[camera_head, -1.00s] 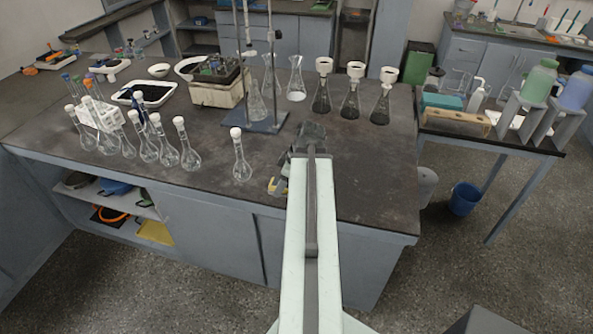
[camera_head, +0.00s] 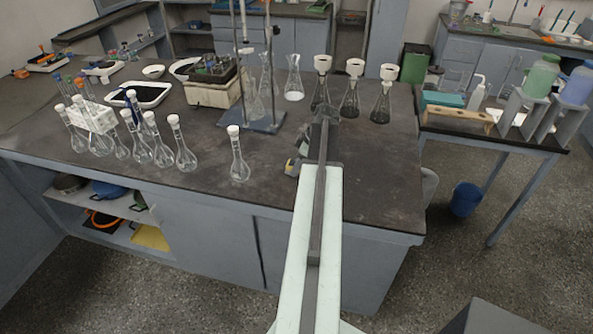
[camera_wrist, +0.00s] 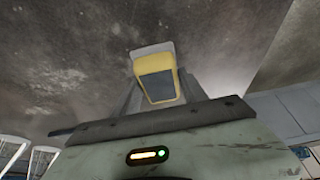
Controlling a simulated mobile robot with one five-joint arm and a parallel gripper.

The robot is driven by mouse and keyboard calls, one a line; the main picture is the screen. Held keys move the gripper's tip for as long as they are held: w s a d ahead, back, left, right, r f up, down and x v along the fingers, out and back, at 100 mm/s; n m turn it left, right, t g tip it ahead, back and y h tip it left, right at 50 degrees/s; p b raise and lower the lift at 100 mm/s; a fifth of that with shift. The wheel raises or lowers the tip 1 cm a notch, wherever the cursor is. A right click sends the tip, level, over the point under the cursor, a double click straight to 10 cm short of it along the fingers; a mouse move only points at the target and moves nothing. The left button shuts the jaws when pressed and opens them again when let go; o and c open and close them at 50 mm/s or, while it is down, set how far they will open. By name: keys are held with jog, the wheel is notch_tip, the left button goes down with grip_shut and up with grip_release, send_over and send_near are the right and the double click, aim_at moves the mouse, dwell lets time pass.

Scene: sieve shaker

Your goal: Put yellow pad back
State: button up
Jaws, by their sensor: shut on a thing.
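My gripper (camera_head: 292,166) is above the near edge of the dark bench, right of the lone flask, and partly hidden behind my arm. In the wrist view it is shut on a small yellow piece with a dark grey face, which I take as the yellow pad (camera_wrist: 152,65). A light grey part shows just behind it. Only a little yellow shows at the gripper in the head view. I cannot tell whether the pad touches the bench (camera_head: 380,185).
A lone flask (camera_head: 239,160) stands left of my gripper. Several conical flasks with white funnels (camera_head: 354,95) stand beyond it, beside a metal stand (camera_head: 262,120). A flat yellow thing (camera_head: 150,237) lies on the open shelf below. The bench's right front is clear.

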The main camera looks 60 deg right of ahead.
jog(key=shift+w+a+f, duration=0.15)
jog(key=shift+w, duration=0.05)
jog(key=shift+s+f, duration=0.1)
jog(key=shift+f, duration=0.1)
jog(key=o, duration=1.4)
jog(key=shift+c, duration=0.2)
jog(key=shift+r, duration=0.15)
jog(key=shift+r+p, duration=0.3)
jog(key=shift+p, duration=0.2)
jog(key=p+v, duration=1)
jog(key=v, duration=0.1)
jog(key=shift+r+p, duration=0.25)
jog(key=shift+p, duration=0.05)
jog(key=shift+s, duration=0.15)
